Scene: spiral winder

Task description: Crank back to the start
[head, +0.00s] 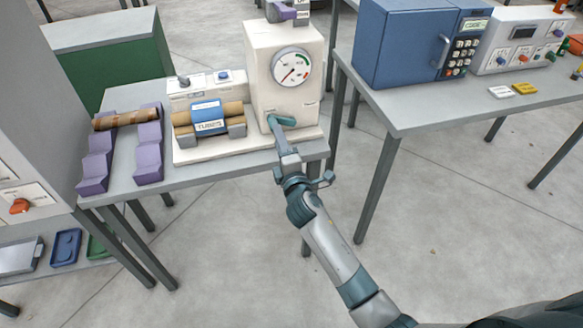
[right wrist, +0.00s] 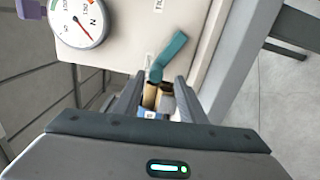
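The winder is a cream box (head: 268,45) with a round dial (head: 291,67) on its front, at the back of the left table. A teal crank (head: 284,120) sticks out low on that front; in the right wrist view the crank (right wrist: 173,52) slants, its lower end near the fingertips. My right gripper (head: 282,143) is just in front of the crank. In the right wrist view its two fingers (right wrist: 158,84) stand apart with gaps beside the crank's end, so it looks open. Whether they touch the crank I cannot tell. My left gripper is not in view.
A brown tube with a blue band marked TUBES (head: 208,113) lies on the winder's base. Purple stepped stands (head: 149,152) hold another brown tube (head: 127,119) at left. A blue cabinet with keypad (head: 405,45) stands on the right table (head: 420,108). Floor between tables is clear.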

